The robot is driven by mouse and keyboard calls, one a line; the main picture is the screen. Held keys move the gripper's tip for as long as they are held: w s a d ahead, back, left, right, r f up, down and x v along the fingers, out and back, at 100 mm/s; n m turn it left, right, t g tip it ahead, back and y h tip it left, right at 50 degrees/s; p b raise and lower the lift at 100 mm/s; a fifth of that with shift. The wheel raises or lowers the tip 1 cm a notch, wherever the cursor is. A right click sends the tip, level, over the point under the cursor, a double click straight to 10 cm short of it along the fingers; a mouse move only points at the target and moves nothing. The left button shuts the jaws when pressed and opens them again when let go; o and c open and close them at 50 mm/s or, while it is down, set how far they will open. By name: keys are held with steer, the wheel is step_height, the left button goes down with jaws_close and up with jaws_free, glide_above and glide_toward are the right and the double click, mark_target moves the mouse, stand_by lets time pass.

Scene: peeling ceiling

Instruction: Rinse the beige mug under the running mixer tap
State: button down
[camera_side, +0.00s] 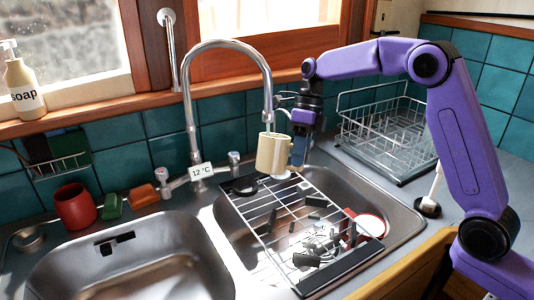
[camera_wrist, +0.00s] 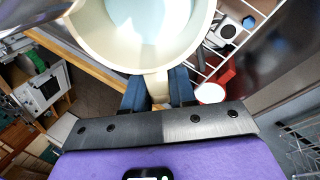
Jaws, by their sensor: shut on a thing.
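The beige mug (camera_side: 272,154) is held upright, just below the spout of the mixer tap (camera_side: 190,110) over the right basin. My gripper (camera_side: 297,150) is at its right side. In the wrist view, the two blue fingers of my gripper (camera_wrist: 159,92) are shut on the handle of the mug (camera_wrist: 88,38). The mug's inside looks pale blue, and I cannot tell how much water is in it. A pale patch like water (camera_side: 282,176) shows under the mug. The stream between spout and mug is hard to make out. A metal piece of the tap (camera_wrist: 30,12) shows at top left.
A wire rack (camera_side: 262,222) spans the right basin, with dark pieces and a red-rimmed white item (camera_side: 371,225) around it. A dish rack (camera_side: 385,140) stands behind at right. A red cup (camera_side: 75,206) stands at left. The left basin (camera_side: 130,270) looks empty.

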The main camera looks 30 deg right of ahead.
steer(key=s+d, duration=0.2)
steer(key=s, duration=0.7)
steer(key=shift+s+d+r, duration=0.35)
steer(key=shift+s, duration=0.05)
